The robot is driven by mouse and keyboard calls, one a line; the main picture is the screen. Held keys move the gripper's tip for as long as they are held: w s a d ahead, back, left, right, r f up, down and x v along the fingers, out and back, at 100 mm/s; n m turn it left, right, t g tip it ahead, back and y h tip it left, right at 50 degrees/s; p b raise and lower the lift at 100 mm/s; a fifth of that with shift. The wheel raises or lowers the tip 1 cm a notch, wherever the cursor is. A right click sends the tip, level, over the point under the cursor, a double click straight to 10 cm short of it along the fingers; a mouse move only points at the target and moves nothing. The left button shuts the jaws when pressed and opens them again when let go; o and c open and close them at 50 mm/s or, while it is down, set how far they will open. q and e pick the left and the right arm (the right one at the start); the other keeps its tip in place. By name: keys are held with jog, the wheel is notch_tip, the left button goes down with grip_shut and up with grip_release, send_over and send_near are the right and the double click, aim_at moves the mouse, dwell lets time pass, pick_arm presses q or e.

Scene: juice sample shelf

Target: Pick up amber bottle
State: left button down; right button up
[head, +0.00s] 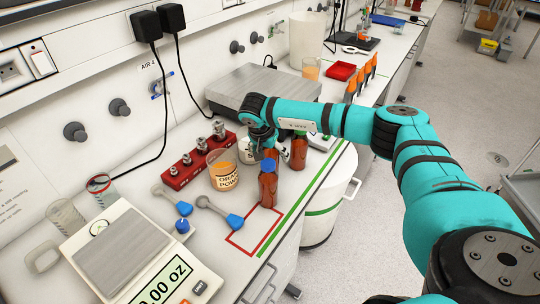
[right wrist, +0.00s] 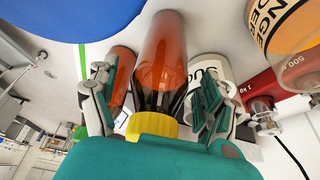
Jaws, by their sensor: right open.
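My right gripper (head: 266,150) is open, and its fingers stand on either side of an amber bottle with a yellow cap (right wrist: 162,65). In the head view that bottle is mostly hidden by the gripper. An amber bottle with a blue cap (head: 268,188) stands nearer the front, by the red outlined rectangle (head: 241,247). An amber bottle with a green cap (head: 299,152) stands just right of the gripper; an amber bottle also shows beside the left finger in the right wrist view (right wrist: 121,68). My left gripper is not in view.
A white labelled jar (right wrist: 211,70) is close to the right finger. A beaker of orange powder (head: 223,176), a red weight block (head: 182,173) and a scale (head: 120,250) stand left. A grey hotplate-like box (head: 255,85) is behind.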

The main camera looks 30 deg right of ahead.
jog(key=shift+d+f, duration=0.1)
jog(key=shift+f, duration=0.15)
jog(key=c, duration=1.5)
jog(key=shift+w+r, duration=0.1)
jog(key=shift+r, duration=0.05)
